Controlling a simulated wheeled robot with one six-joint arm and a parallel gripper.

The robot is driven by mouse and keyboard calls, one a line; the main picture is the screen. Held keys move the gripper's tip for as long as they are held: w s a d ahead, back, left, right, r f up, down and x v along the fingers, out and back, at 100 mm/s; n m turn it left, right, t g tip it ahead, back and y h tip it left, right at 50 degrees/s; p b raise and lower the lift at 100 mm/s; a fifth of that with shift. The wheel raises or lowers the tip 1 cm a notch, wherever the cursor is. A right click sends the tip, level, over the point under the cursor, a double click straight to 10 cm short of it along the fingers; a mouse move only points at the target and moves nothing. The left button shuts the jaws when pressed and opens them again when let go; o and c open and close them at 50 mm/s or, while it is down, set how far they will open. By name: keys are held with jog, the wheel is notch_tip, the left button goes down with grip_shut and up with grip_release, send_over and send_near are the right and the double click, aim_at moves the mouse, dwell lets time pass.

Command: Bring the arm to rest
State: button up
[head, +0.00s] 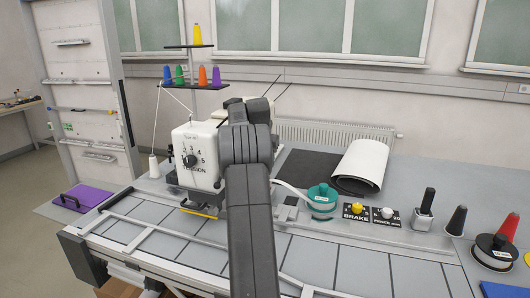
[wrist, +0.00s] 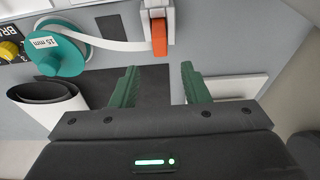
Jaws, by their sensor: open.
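My gripper (wrist: 158,86) shows in the wrist view with its two green fingers apart and nothing between them. A dark mat and the grey table top lie beyond the fingertips. In the head view my dark arm rises from the bottom middle and reaches over the table. It hides my gripper and part of the machine there. A white machine head (head: 196,152) with a tension dial stands just left of my arm.
A teal tape reel (head: 322,198) sits right of my arm; it also shows in the wrist view (wrist: 62,58). A white roll (head: 360,165) lies on a dark mat (head: 308,168). Knobs, spools and a black cone (head: 456,221) stand at right.

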jog(key=p+x, duration=0.1)
jog(key=x, duration=1.1)
jog(key=shift+f, duration=0.15)
notch_tip(320, 180, up, 3)
jog(key=shift+f, duration=0.15)
jog(key=shift+r, duration=0.65)
